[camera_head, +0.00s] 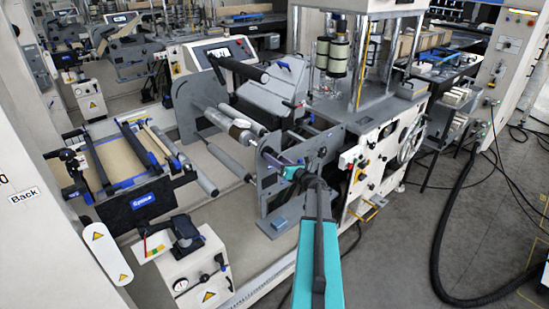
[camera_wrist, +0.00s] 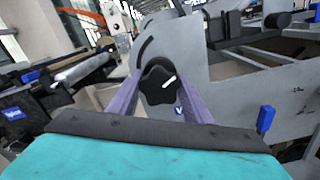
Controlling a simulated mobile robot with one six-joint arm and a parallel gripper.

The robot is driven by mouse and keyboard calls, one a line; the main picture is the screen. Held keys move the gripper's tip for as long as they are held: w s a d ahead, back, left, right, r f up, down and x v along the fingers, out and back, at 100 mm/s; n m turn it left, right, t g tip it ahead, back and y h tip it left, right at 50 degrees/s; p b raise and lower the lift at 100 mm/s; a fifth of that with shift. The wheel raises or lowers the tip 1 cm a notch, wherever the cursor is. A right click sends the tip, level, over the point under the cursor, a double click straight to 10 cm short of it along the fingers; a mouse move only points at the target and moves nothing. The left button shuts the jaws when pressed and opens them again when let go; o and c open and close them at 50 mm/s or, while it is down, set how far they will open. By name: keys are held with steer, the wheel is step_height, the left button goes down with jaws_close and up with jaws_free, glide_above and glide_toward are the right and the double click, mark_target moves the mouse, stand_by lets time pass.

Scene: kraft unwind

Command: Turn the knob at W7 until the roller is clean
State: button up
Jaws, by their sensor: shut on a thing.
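A black lobed knob (camera_wrist: 158,84) with a white pointer line sits on a grey side plate (camera_wrist: 225,85) in the wrist view. The pointer slants up and to the right. My gripper (camera_wrist: 162,90) has its two purple fingers on either side of the knob, shut on it. In the head view my gripper (camera_head: 272,160) reaches the front side plate of the machine, and the knob is mostly hidden there. Silver and grey rollers (camera_head: 216,121) lie between the side plates. I cannot tell how clean any roller is. No W7 label is readable.
A handwheel (camera_head: 411,140) and a panel of buttons (camera_head: 362,172) are to the right of my arm. A blue tab (camera_wrist: 265,119) stands close right of the gripper. A black hose (camera_head: 445,235) lies on the floor at right. Grey floor there is otherwise mostly open.

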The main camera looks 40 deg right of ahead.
steer(key=shift+m, duration=1.4)
steer(key=o, duration=1.1)
steer(key=shift+c, duration=0.2)
steer(key=s, duration=0.7)
steer(key=shift+a, duration=0.25)
